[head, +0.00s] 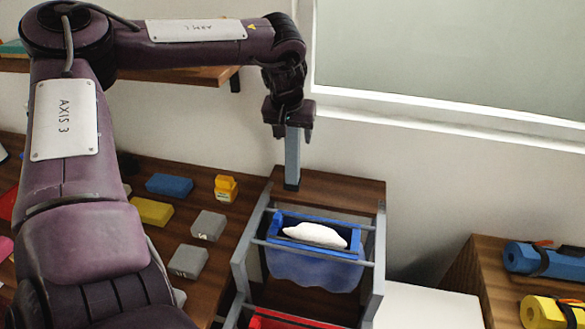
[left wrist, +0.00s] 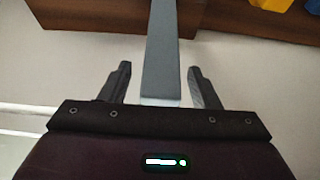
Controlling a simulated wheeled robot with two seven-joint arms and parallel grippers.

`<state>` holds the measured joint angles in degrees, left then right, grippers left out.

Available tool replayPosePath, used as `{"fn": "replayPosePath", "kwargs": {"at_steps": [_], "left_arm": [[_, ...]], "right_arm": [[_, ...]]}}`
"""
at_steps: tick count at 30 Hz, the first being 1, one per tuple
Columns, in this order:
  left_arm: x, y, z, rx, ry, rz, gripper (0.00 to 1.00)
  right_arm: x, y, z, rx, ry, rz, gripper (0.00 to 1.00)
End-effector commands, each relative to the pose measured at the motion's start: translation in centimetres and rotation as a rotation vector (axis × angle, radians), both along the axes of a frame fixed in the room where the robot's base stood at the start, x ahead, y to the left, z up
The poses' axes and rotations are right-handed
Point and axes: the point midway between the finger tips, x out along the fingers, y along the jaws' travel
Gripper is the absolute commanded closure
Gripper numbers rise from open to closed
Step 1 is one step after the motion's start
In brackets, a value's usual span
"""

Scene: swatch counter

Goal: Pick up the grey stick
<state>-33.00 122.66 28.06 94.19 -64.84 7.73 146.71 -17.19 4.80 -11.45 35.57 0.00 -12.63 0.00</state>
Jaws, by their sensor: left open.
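The grey stick (head: 292,160) stands upright on the brown wooden top behind the blue bin. Its upper end is hidden by my left gripper (head: 289,130) in the head view. In the left wrist view the grey stick (left wrist: 161,55) runs between the two dark fingers of my left gripper (left wrist: 159,72). The fingers are open, with a clear gap on each side of the stick. My right gripper is not in view.
A grey frame (head: 242,262) holds a blue bin (head: 312,270) with a white object (head: 316,235) in it. Grey blocks (head: 208,226), a yellow block (head: 152,211) and a blue block (head: 169,185) lie on the counter to the left. A wall (head: 345,140) stands behind.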

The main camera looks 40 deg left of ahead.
Motion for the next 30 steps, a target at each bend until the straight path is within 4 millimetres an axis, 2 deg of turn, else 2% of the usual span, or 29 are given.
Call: {"fn": "replayPosePath", "kwargs": {"at_steps": [4,11,14,24,30], "left_arm": [[0.4,0.3,-1.3,0.001,0.002,0.001,0.44],[0.5,0.3,-1.6,0.0,-0.001,0.0,0.44],[0.5,0.3,-1.5,0.0,-0.001,0.0,0.54],[0.5,0.3,-1.5,0.0,-0.001,0.0,0.99],[0.5,0.3,-1.5,0.001,-0.002,0.0,1.0]], "right_arm": [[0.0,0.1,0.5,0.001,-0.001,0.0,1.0],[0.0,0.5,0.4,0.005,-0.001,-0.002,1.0],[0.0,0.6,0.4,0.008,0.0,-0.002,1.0],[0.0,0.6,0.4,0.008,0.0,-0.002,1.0],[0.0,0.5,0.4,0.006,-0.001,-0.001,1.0]]}}
